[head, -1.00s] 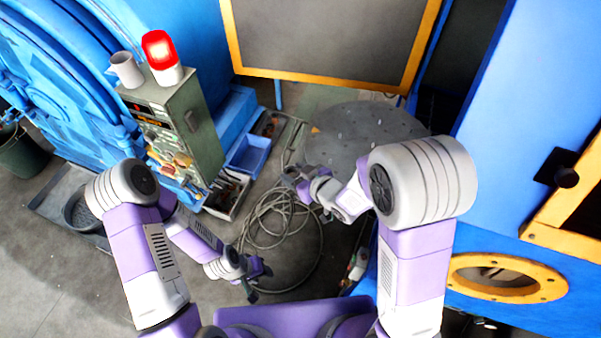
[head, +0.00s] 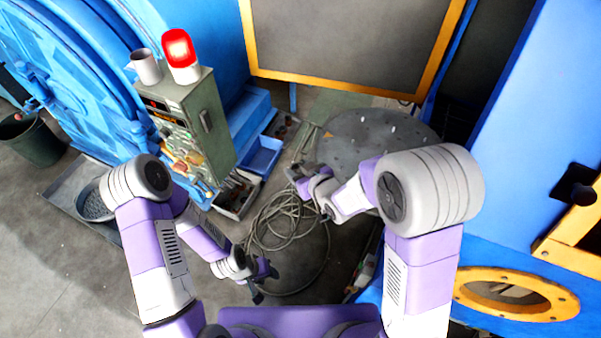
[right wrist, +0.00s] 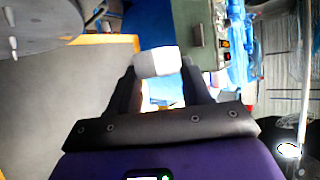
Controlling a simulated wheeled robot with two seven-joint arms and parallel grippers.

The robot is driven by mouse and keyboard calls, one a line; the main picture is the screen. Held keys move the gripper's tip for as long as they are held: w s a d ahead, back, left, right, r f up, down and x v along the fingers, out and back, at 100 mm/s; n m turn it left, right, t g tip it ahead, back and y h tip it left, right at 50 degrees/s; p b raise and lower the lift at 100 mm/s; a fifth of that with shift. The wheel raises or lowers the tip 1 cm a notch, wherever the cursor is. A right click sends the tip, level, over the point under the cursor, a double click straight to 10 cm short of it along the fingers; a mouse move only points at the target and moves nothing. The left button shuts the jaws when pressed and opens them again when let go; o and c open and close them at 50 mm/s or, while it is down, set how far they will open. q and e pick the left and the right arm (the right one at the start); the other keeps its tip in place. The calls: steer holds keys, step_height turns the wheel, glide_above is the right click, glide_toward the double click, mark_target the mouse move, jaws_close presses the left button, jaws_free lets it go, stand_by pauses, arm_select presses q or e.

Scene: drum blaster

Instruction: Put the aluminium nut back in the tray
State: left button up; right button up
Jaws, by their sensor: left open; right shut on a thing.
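In the right wrist view a pale, blocky piece (right wrist: 158,62), which looks like the aluminium nut, sits between the fingertips of my right gripper (right wrist: 158,72). That gripper is shut on it. In the head view my right gripper (head: 297,178) is held out above the floor, right of a small blue tray (head: 262,157); the nut is too small to make out there. A grey open tray (head: 236,207) with dark contents stands at the cabinet's foot. I cannot tell which tray the task means. My left gripper (head: 262,284) is open and empty, low near the coiled cable.
A green control cabinet (head: 207,125) with a red lamp (head: 179,48) and a pale mug (head: 146,67) stands left of the trays. Coiled cable (head: 283,222) covers the floor below my right gripper. A round grey plate (head: 365,135) lies behind; blue machine walls flank both sides.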

step_height(320, 180, up, 7)
steer(key=w+a+m+t+h, duration=0.1)
steer(key=m+h, duration=0.8)
steer(key=shift+w, duration=0.2)
steer(key=shift+r+h, duration=0.15)
steer(key=shift+h, duration=0.15)
